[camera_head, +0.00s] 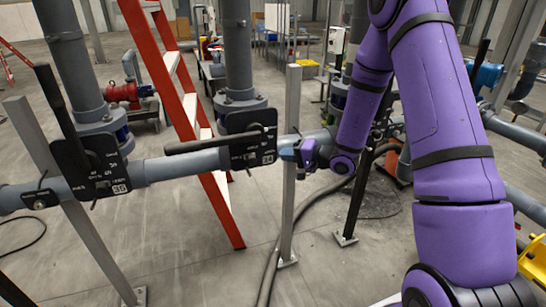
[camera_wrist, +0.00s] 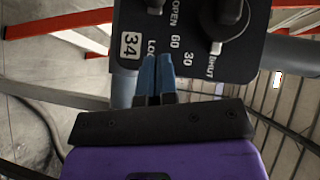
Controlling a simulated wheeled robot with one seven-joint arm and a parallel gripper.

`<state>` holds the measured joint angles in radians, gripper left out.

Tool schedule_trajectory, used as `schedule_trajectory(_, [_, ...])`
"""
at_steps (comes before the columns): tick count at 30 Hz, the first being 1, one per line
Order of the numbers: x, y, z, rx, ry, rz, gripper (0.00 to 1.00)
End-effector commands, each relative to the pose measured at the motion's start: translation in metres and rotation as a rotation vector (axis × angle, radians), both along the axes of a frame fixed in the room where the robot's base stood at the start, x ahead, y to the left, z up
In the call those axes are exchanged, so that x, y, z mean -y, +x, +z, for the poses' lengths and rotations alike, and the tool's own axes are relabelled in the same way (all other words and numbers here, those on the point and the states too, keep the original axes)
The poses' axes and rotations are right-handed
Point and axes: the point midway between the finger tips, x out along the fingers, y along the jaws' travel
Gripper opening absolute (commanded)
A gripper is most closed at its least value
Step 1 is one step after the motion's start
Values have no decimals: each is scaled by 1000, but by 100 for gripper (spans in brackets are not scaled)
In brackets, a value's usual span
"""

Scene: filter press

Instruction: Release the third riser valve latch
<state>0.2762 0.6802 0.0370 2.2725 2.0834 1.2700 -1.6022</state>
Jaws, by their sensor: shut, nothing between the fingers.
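A black valve plate (camera_head: 262,143) sits on the grey horizontal pipe below the middle riser. Its long dark handle (camera_head: 205,144) lies nearly level, pointing left. The wrist view shows a plate (camera_wrist: 190,62) up close, marked OPEN, 60, 30, SHUT, with a white 34 tag and partly covered lettering starting "LO". A round knob (camera_wrist: 222,22) and a smaller dark latch-like part (camera_wrist: 153,6) stand on it. My gripper (camera_head: 289,153) is just right of the middle plate. Its blue fingertips (camera_wrist: 157,62) are together and empty, over the plate's lower edge; contact cannot be told.
Another valve plate (camera_head: 92,165) with an upward-tilted handle (camera_head: 55,100) is at left. Grey upright posts (camera_head: 290,130) and the horizontal pipe (camera_head: 175,166) border the workspace. An orange ladder (camera_head: 180,95) stands behind. A hose (camera_head: 300,220) runs along the floor.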

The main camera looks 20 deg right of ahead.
Motion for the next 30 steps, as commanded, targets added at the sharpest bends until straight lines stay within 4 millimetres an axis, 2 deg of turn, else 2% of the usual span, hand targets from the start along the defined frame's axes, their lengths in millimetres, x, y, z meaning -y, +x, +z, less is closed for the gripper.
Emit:
schedule_trajectory(6, [27,-27,7,0,-1,-3,0])
schedule_trajectory(12, [38,-39,11,0,0,-1,0])
schedule_trajectory(30, [40,-42,11,-1,0,2,0])
